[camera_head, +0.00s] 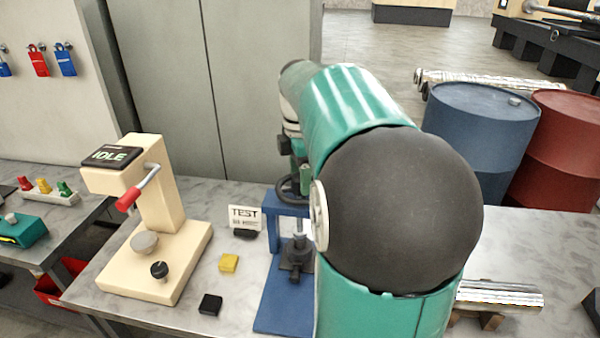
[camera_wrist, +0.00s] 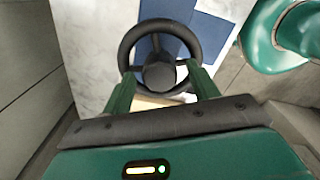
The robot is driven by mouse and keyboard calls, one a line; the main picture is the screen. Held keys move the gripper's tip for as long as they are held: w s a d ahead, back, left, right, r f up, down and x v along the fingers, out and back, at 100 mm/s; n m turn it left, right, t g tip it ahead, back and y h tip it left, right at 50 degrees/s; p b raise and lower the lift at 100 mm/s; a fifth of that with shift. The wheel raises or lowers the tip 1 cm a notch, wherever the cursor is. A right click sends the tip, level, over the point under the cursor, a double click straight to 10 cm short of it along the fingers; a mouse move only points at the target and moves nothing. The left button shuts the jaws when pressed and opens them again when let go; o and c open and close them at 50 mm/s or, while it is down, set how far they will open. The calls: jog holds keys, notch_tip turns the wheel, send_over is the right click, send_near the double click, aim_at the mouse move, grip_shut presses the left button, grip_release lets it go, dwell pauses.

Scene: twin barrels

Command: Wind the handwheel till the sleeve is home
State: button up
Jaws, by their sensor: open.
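The handwheel shows in the wrist view as a black ring (camera_wrist: 125,50) with a round dark hub (camera_wrist: 159,74). My gripper (camera_wrist: 160,77) is open, with one green finger on each side of the hub, over the near part of the wheel. I cannot tell whether the fingers touch it. In the head view the dark wheel rim (camera_head: 284,192) sits on top of a blue press frame (camera_head: 272,210), largely hidden by my arm. Under the frame's top a metal screw stands over a dark block (camera_head: 297,262). I cannot make out the sleeve for certain.
A cream press with an "IDLE" display (camera_head: 112,156) and red-handled lever stands left on the table. A TEST card (camera_head: 244,214), yellow block (camera_head: 229,263) and black block (camera_head: 210,304) lie between. A shiny cylinder (camera_head: 500,294) lies right. Blue (camera_head: 478,125) and red (camera_head: 560,150) barrels stand behind.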

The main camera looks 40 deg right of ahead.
jog(key=c, duration=1)
jog(key=shift+m, duration=0.4)
